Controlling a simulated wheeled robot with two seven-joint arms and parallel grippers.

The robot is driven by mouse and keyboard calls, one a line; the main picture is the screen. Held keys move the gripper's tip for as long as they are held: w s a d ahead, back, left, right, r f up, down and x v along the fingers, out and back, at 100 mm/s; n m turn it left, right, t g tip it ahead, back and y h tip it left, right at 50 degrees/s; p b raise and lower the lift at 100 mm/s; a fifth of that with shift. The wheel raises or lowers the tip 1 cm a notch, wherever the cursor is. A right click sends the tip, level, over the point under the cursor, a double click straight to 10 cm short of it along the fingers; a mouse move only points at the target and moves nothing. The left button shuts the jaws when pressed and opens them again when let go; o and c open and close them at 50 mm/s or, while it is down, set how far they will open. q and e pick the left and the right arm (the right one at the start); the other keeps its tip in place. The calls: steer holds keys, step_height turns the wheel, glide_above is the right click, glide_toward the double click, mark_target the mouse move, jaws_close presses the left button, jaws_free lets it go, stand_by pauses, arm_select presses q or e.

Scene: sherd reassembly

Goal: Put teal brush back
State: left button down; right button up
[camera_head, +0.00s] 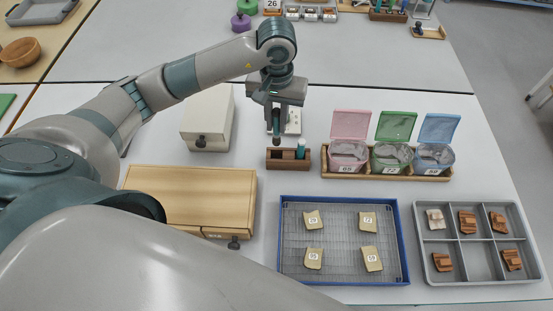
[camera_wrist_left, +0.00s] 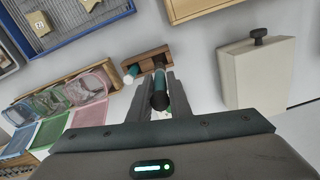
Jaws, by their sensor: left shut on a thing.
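My left gripper (camera_head: 276,122) is shut on a slim brush with a teal part and a dark end. The held brush shows between the fingers in the left wrist view (camera_wrist_left: 159,90). It is over or just behind a small brown wooden holder (camera_head: 288,165), which also shows in the wrist view (camera_wrist_left: 148,58). Whether the brush touches the holder is unclear. A second teal piece with a pale top (camera_head: 301,147) stands upright in the holder's right part; it also shows in the wrist view (camera_wrist_left: 130,74). My right gripper is out of view.
Right of the holder, a wooden rack (camera_head: 389,174) bears pink, green and blue lidded tubs. A cream box (camera_head: 207,120) stands left. In front are a wooden case (camera_head: 195,190), a blue-rimmed wire tray (camera_head: 343,199) with tagged sherds, and a grey compartment tray (camera_head: 480,264).

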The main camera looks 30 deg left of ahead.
mark_target(276, 144)
arm_select(q)
steer(key=shift+f+p, duration=0.3)
steer(key=shift+f, duration=0.2)
step_height(276, 144, down, 4)
steer(key=shift+f+p, duration=0.15)
steer(key=shift+p, duration=0.65)
steer(key=shift+f, duration=0.25)
steer(key=shift+f, duration=0.1)
steer(key=shift+f+p, duration=0.8)
steer(key=shift+f, duration=1.15)
steer(key=shift+f, duration=0.15)
